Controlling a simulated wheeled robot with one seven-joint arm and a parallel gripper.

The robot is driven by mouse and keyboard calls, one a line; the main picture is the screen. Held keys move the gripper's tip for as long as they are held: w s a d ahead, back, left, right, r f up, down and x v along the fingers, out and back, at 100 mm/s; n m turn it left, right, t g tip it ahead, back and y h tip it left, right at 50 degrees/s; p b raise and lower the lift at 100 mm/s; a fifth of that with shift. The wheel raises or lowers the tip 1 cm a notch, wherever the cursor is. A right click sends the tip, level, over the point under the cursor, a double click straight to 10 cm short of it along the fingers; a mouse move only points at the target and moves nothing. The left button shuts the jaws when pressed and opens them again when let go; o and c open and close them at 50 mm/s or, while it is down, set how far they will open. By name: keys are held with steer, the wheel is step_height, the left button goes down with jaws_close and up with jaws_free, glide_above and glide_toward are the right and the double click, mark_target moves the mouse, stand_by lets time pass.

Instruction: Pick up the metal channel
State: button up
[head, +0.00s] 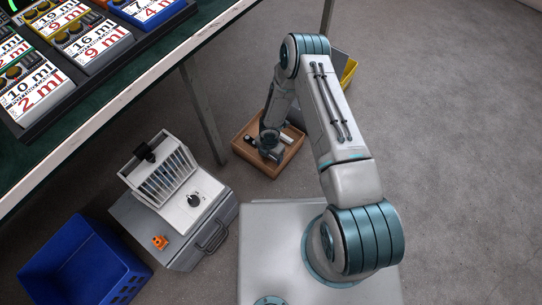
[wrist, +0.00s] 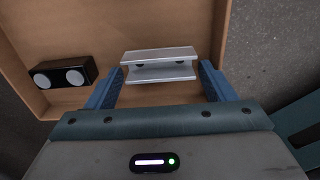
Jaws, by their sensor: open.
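The metal channel (wrist: 160,55) is a short silvery piece with a long groove, lying in a shallow brown box (wrist: 75,100). In the wrist view my gripper (wrist: 163,80) is open, with one blue finger near each end of the channel. The channel lies between and slightly beyond the fingertips, and I cannot tell whether either finger touches it. In the head view my gripper (head: 270,148) reaches down into the box (head: 246,158) on the floor. A small pale part of the channel (head: 287,138) shows there beside the gripper.
A black block with two round silvery faces (wrist: 65,77) lies in the box, left of the channel. A grey case with a floodlight housing (head: 175,185), a blue crate (head: 85,262) and a table leg (head: 204,110) stand nearby. Open floor (head: 450,150) lies to the right.

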steer(key=c, duration=0.8)
steer(key=shift+o, duration=0.2)
steer(key=shift+r, duration=0.1)
